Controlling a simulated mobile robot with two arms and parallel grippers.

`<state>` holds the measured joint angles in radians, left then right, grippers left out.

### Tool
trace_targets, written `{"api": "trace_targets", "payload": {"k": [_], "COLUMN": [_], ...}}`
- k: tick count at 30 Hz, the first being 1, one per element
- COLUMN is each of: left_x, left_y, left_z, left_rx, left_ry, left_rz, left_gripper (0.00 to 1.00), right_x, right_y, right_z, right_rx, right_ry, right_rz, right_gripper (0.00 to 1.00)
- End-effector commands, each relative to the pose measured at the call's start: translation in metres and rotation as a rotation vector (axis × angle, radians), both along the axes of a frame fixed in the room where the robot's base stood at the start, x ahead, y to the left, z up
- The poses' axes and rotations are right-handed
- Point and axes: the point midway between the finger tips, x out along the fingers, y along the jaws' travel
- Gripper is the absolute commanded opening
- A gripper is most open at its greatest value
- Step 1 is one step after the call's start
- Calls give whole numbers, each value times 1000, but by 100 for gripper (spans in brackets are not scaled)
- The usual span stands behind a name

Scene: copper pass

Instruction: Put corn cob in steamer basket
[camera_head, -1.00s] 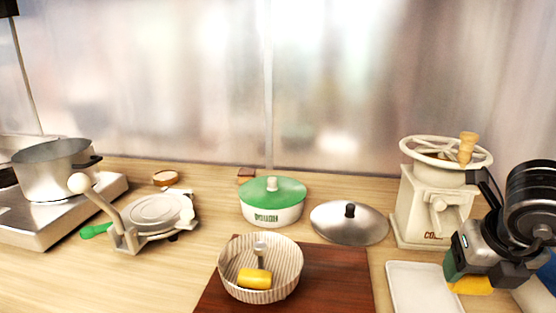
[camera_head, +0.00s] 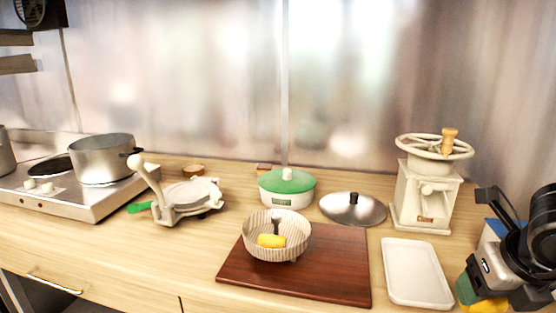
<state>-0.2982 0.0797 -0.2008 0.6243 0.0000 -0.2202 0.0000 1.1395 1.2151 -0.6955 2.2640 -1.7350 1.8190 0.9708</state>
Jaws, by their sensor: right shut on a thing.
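The steamer basket (camera_head: 296,241) is a pale ribbed bowl with a short post in its middle, standing on a dark wooden board. A yellow corn cob piece (camera_head: 271,241) lies inside it. My right gripper (camera_head: 488,297) is at the lower right, well apart from the basket and beyond the white tray. It is shut on another yellow piece, which looks like a corn cob (camera_head: 489,306). The gripper and the bottom picture edge hide part of this piece. My left gripper is not in view.
The wooden board (camera_head: 335,270) has bare room right of the basket. A white tray (camera_head: 417,283) lies beside it. Behind are a green-lidded pot (camera_head: 287,189), a metal lid (camera_head: 353,210) and a grinder (camera_head: 425,200). A press (camera_head: 184,198) and stove (camera_head: 95,201) are left.

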Motion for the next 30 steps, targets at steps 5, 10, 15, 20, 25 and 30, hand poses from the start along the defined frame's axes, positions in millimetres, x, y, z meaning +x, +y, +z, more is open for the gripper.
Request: {"api": "trace_targets", "payload": {"k": [5,10,15,20,25,30], "left_x": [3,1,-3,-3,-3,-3], "left_y": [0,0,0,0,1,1], "left_z": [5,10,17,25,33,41], "left_rx": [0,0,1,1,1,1], "left_ry": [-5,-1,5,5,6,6], "left_rz": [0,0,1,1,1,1], "left_gripper": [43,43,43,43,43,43], "right_x": [1,3,5,6,5,1], "right_y": [5,13,25,37,51,65], "right_z": [-6,-13,-25,-38,-51,-65], "right_rx": [0,1,5,8,9,11], "right_ry": [1,2,4,2,1,1], "right_rz": [148,339,626,947,1297,1663], "right_gripper": [39,39,39,39,39,39]}}
